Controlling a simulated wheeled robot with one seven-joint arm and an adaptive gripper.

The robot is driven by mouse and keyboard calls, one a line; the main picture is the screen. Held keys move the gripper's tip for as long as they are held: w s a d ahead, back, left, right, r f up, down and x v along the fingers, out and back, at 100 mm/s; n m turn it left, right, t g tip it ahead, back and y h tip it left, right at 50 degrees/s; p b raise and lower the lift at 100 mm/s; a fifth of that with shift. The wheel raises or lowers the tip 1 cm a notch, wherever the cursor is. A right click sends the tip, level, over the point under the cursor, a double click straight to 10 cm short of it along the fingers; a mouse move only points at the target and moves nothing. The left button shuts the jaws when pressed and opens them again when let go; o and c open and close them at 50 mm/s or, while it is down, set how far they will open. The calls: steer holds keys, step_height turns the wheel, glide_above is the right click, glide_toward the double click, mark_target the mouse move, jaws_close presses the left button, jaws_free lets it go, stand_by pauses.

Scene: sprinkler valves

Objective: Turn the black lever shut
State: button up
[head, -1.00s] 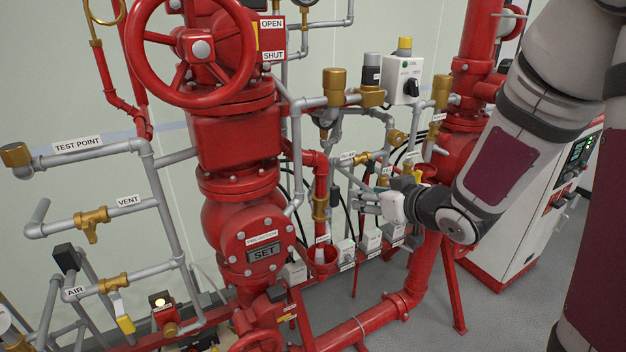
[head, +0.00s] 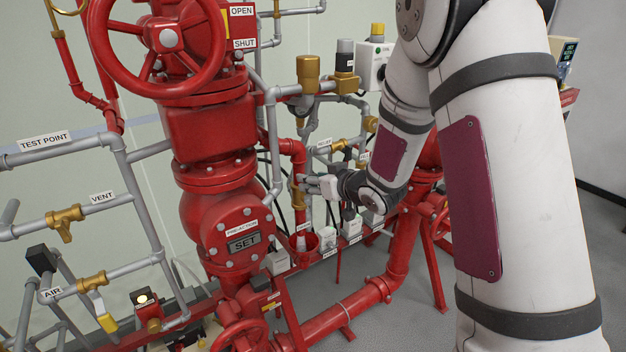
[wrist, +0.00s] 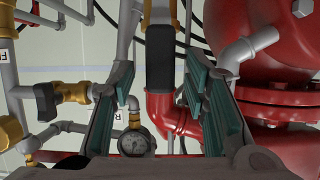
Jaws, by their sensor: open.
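In the head view, my gripper (head: 312,184) is small, in front of the upright red pipe (head: 298,158) right of the big red valve body. The lever cannot be made out clearly there, and my arm covers part of the piping behind. Another black handle (wrist: 45,103) sits on a brass valve at the left of the wrist view.
A red pipe elbow (wrist: 172,112) and a gauge (wrist: 135,141) lie beyond my fingers. The large red valve body (wrist: 268,50) is close on the right. Grey pipes and brass fittings crowd the left. In the head view, the grey floor (head: 395,320) is open at the front right.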

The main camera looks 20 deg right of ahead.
steer(key=shift+w+a+f, duration=0.2)
steer(key=shift+w, duration=0.3)
jaws_close()
